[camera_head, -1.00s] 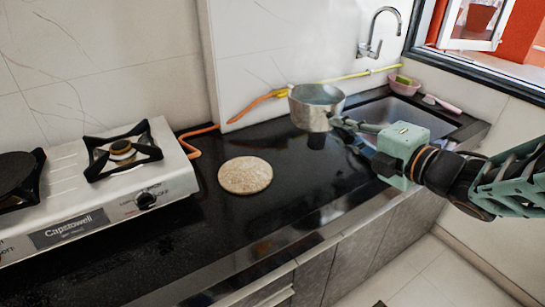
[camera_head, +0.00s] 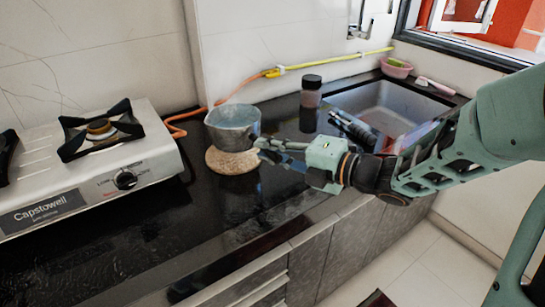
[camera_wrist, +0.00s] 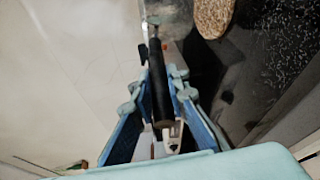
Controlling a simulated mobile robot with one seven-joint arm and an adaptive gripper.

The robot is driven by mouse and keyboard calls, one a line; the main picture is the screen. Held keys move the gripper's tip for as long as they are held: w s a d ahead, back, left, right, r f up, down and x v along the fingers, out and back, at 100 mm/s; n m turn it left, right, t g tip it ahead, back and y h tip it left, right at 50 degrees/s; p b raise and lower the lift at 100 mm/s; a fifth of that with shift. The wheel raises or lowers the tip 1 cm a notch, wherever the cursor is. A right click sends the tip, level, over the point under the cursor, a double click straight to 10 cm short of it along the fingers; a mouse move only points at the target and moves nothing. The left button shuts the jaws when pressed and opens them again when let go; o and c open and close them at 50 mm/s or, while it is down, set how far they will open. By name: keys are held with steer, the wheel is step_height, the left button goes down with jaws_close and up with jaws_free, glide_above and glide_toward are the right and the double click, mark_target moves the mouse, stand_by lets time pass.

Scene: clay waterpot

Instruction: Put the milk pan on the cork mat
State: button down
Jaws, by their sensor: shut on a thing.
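The grey metal milk pan (camera_head: 233,130) is upright in the head view, in front of the tiled wall. My gripper (camera_head: 268,151) is to its right, shut on its dark handle. In the wrist view the black handle (camera_wrist: 158,85) runs between the fingers of my gripper (camera_wrist: 160,95). The round cork mat (camera_head: 232,165) lies on the black counter, and the pan covers its back part in the head view. The mat also shows at the top of the wrist view (camera_wrist: 213,14). I cannot tell whether the pan touches the mat.
The gas stove (camera_head: 95,165) stands to the left of the mat. A dark bottle (camera_head: 310,105) stands to the right of the pan, before the sink (camera_head: 385,108). A pink basket (camera_head: 396,68) is at the back right. The counter in front of the mat is clear.

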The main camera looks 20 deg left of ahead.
step_height(320, 180, down, 6)
steer(key=w+a+b, duration=0.1)
steer(key=a, duration=0.1)
steer(key=shift+w, duration=0.25)
steer(key=shift+b, duration=0.3)
steer(key=c, duration=2.3)
jaws_free()
steer(key=shift+f, duration=0.15)
steer(key=shift+c, duration=0.2)
steer(key=o, duration=0.5)
steer(key=shift+c, duration=0.2)
